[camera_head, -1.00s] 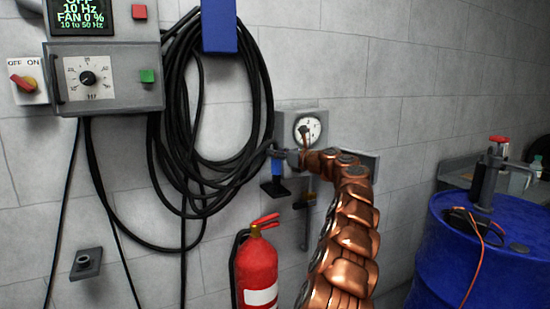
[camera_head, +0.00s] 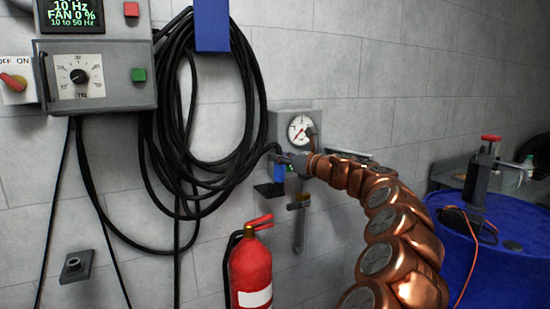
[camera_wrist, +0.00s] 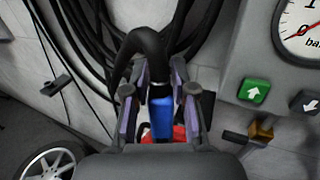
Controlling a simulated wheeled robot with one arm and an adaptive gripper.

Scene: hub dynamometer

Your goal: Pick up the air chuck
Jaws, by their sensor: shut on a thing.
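The air chuck (camera_wrist: 161,112) is a blue cylinder with a thick black hose arching from its top. In the wrist view it stands between the two fingers of my gripper (camera_wrist: 161,92), which is shut on it. In the head view the blue chuck (camera_head: 279,173) hangs roughly upright under my gripper (camera_head: 293,160), just above a small black bracket (camera_head: 269,190) on the wall. I cannot tell whether the chuck still touches the bracket.
A pressure gauge (camera_head: 301,130) sits on a grey box beside my gripper. Coiled black hose (camera_head: 180,130) hangs at left. A red fire extinguisher (camera_head: 252,268) stands below. A blue drum (camera_head: 475,245) carrying a grey tool (camera_head: 484,178) is at right.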

